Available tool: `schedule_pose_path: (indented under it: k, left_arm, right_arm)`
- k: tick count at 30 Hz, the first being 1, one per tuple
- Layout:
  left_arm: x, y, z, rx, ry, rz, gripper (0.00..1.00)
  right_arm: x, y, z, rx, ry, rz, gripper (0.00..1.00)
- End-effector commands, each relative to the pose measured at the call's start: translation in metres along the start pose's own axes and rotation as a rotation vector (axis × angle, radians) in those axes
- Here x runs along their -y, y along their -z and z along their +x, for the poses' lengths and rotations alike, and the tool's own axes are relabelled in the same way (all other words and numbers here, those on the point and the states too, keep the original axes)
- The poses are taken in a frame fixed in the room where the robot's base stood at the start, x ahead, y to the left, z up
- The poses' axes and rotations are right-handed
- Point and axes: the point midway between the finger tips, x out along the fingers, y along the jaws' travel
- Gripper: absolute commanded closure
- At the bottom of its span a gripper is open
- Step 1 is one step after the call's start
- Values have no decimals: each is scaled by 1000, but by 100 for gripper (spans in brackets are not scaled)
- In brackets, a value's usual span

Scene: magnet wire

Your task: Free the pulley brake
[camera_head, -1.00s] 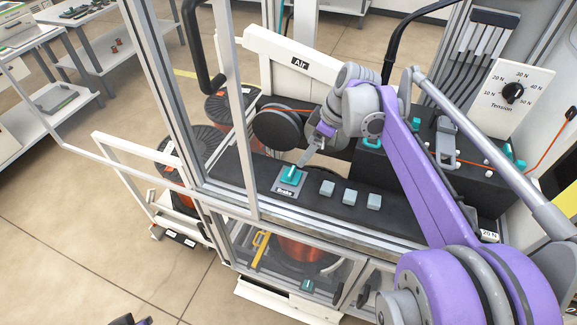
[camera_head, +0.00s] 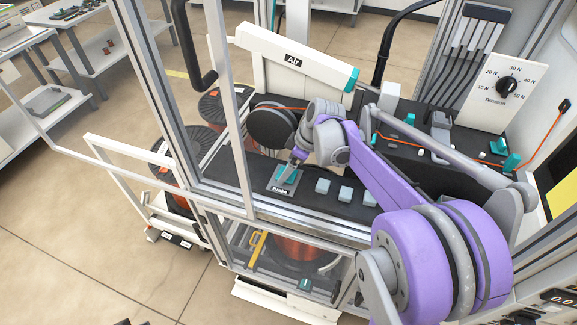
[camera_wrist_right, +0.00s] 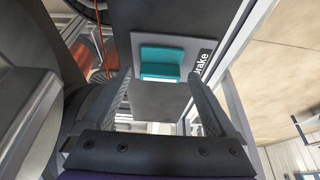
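The brake is a teal lever (camera_head: 286,175) on a grey plate labelled "Brake" (camera_head: 279,189), on the dark machine deck. In the right wrist view the teal lever (camera_wrist_right: 160,62) lies ahead, between the two fingertips. My right gripper (camera_head: 292,165) is at the lever in the head view and partly covers it. In the wrist view the right gripper (camera_wrist_right: 160,76) is open, one finger on each side of the lever; I cannot tell whether either touches it. The black pulley (camera_head: 271,125) with the orange wire stands just behind. My left gripper is not in view.
Several pale square buttons (camera_head: 346,194) sit right of the brake. A white frame post (camera_head: 233,110) and rail stand close on the left. The white "Air" bar (camera_head: 293,58) is behind. The tension dial (camera_head: 507,87) is at the right.

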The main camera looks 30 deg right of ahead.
Motion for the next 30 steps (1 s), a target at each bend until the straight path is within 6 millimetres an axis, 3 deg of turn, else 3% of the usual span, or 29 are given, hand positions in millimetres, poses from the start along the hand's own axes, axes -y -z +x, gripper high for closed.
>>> schedule_pose_path:
  k: [1,12,14,23,30]
  left_arm:
    - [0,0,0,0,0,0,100]
    - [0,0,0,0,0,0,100]
    - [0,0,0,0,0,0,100]
    - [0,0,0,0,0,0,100]
    - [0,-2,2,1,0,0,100]
  right_arm:
    - [0,0,0,0,0,0,18]
    - [0,0,0,0,0,0,85]
    - [0,0,0,0,0,0,93]
    - [0,0,0,0,-16,39,93]
    - [2,0,0,0,-70,168,93]
